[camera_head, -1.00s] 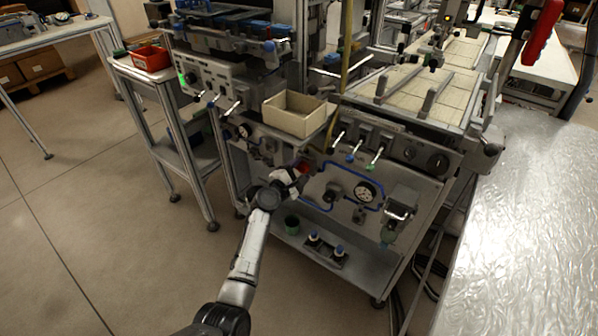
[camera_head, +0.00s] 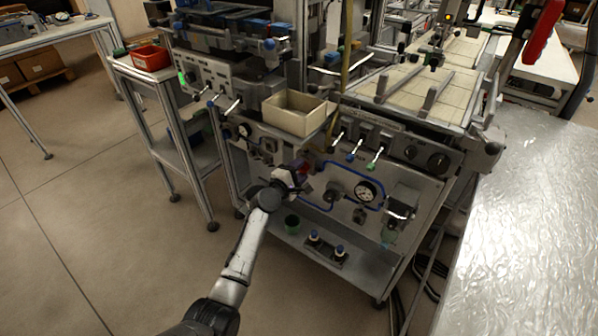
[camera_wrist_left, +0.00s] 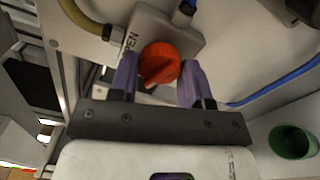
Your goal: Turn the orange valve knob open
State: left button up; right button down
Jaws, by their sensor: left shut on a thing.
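The orange valve knob (camera_wrist_left: 158,65) sits on a grey valve block (camera_wrist_left: 187,30) with "OPEN" lettering beside it. My left gripper (camera_wrist_left: 159,72) has its two purple fingers on either side of the knob and is shut on it. The knob's ridge runs at a slant between the fingers. In the head view my left gripper (camera_head: 296,176) reaches the front panel of the cart, and only a small red patch of the knob shows past it. My right gripper is not in view.
A yellow hose (camera_wrist_left: 85,18) and a blue tube (camera_wrist_left: 275,85) run close to the valve block. A green cup (camera_wrist_left: 291,141) stands on the shelf below. A beige bin (camera_head: 295,113) sits above the gripper, and a gauge (camera_head: 366,191) is on the panel to the right.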

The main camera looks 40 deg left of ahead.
pick_arm(q)
jog(key=m, duration=0.3)
jog(key=shift+m, duration=0.4)
jog(key=m+p, duration=0.1)
jog(key=m, duration=0.6)
jog(key=shift+m, duration=0.4)
jog(key=shift+m+p, duration=0.75)
jog(key=shift+m, duration=0.55)
jog(key=o, duration=0.9)
jog(key=shift+s, duration=0.1)
